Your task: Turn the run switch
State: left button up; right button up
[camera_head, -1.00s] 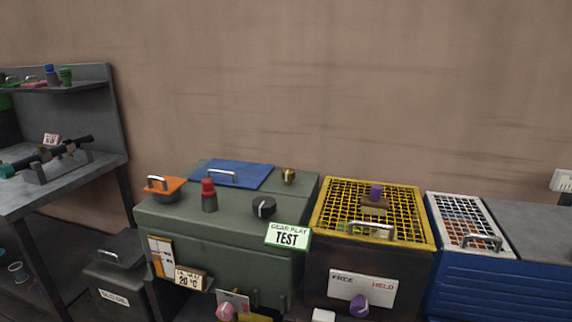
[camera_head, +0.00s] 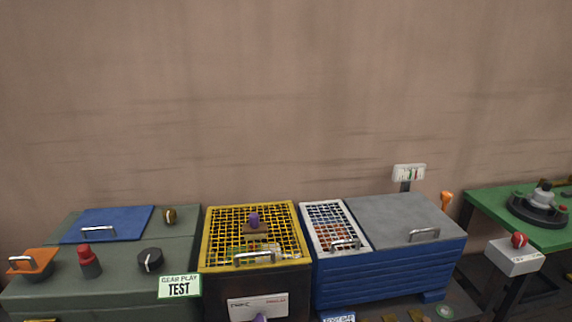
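No switch in view carries a readable "run" label. A black rotary knob with a pale pointer (camera_head: 150,260) sits on the green test cabinet (camera_head: 110,288), behind a "GEAR PLAY TEST" sign (camera_head: 180,286). A purple knob (camera_head: 261,318) is partly cut off at the bottom edge, under a white label plate (camera_head: 258,306) on the dark front of the yellow-grilled box. A red knob (camera_head: 519,240) is on a white box (camera_head: 514,257) at the front of the green table at right. Neither of my grippers is in view.
The yellow grille (camera_head: 209,237) has a handle and a purple-topped piece on it. Right of it stands a blue chest (camera_head: 390,276) with a white mesh lid and grey lid. The wall behind is bare.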

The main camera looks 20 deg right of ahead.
aim_at(520, 238)
jog(key=z, duration=2.2)
